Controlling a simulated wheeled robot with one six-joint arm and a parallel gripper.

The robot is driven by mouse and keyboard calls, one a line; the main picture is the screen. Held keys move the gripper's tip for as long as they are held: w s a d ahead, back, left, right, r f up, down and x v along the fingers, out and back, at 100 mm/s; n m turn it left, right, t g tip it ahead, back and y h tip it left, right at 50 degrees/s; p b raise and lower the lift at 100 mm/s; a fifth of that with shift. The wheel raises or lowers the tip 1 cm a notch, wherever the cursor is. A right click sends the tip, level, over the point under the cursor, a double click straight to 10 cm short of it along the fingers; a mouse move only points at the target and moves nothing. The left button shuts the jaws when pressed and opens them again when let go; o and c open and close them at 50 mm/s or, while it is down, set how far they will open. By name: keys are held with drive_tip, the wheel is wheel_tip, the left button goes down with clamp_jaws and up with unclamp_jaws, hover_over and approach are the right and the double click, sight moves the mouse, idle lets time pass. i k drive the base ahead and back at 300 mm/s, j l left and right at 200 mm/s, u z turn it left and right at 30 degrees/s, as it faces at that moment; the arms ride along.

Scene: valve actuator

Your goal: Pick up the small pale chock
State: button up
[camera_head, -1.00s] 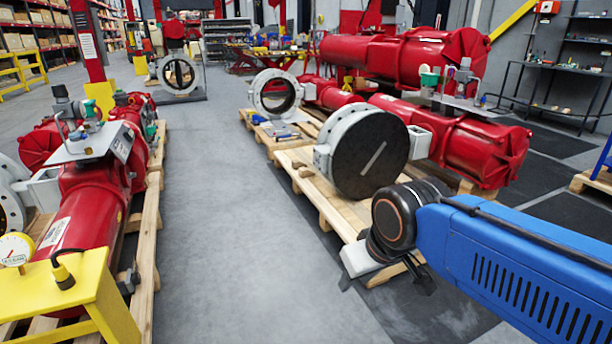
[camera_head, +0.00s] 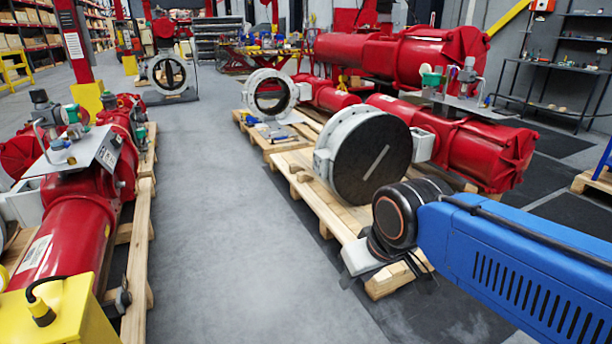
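Small wooden blocks (camera_head: 298,173) lie on the near left edge of the right-hand pallet (camera_head: 330,212), beside the large valve with a dark disc (camera_head: 372,160). They look light brown, and I cannot tell whether one is the pale chock. My blue arm reaches in from the right.
Red actuators stand on pallets at left (camera_head: 75,225) and right (camera_head: 455,140). A yellow stand (camera_head: 65,315) is at the near left. The grey floor aisle (camera_head: 225,230) between the pallets is clear. A smaller ring valve (camera_head: 270,92) stands farther back.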

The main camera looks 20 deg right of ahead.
sight(302, 177)
drive_tip(key=i+z, duration=0.1)
drive_tip(key=i, duration=0.4)
drive_tip(key=i+j, duration=0.15)
drive_tip(key=i, duration=0.35)
drive_tip(key=i+j+z, duration=0.15)
drive_tip(key=i, duration=0.3)
drive_tip(key=i+j+z, duration=0.1)
drive_tip(key=i, duration=0.4)
drive_tip(key=i+j+z, duration=0.1)
drive_tip(key=i, duration=0.4)
drive_tip(key=i+j, duration=0.35)
drive_tip(key=i+j+z, duration=0.15)
drive_tip(key=i, duration=0.4)
drive_tip(key=j, duration=0.1)
